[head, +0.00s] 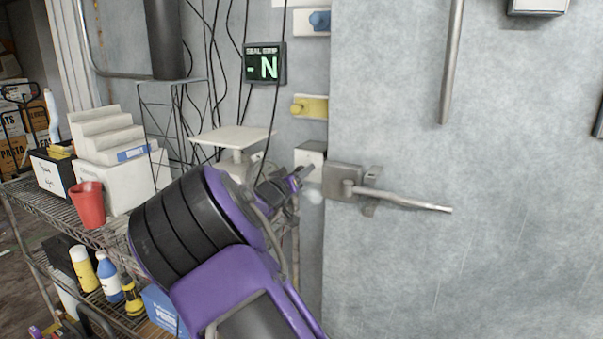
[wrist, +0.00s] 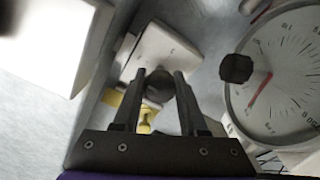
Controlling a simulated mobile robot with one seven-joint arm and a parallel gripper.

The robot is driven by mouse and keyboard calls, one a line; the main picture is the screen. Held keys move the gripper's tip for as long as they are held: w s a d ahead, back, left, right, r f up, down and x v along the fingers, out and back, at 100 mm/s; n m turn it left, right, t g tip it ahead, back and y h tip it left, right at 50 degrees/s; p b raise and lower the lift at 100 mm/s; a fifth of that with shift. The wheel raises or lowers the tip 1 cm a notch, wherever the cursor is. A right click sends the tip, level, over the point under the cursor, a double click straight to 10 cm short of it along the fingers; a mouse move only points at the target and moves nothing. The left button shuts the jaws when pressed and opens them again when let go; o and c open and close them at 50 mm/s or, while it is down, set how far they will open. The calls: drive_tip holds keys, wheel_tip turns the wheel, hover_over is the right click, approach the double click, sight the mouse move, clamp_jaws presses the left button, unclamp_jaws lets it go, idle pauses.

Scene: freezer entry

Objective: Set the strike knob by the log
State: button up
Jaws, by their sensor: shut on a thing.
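My gripper (head: 303,174) reaches to a pale block (head: 310,152) on the wall beside the door latch. In the wrist view its two fingers (wrist: 160,78) are closed around a dark round knob (wrist: 159,90) in front of the pale block (wrist: 168,48); I take this as the strike knob. The knob is hidden in the head view. A green display (head: 265,64) labelled "SEAL GRIP" shows "N". I cannot make out a log in either view.
The door (head: 480,120) has a lever handle (head: 405,199) just right of my gripper. A yellow knob plate (head: 309,107) and a blue one (head: 312,22) are above. A dial scale (wrist: 285,75) is close right in the wrist view. A loaded wire shelf (head: 110,235) stands left.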

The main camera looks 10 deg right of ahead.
drive_tip(key=shift+m, duration=0.3)
clamp_jaws()
drive_tip(key=m, duration=0.3)
drive_tip(key=shift+f+b, duration=0.15)
drive_tip(key=shift+b, duration=0.2)
drive_tip(key=m+b, duration=0.2)
drive_tip(key=m, duration=0.3)
drive_tip(key=m+b, duration=0.2)
drive_tip(key=m, duration=0.2)
drive_tip(key=shift+m, duration=2.5)
drive_tip(key=shift+a, duration=0.1)
drive_tip(key=o, duration=1.1)
unclamp_jaws()
drive_tip(key=shift+s, duration=0.1)
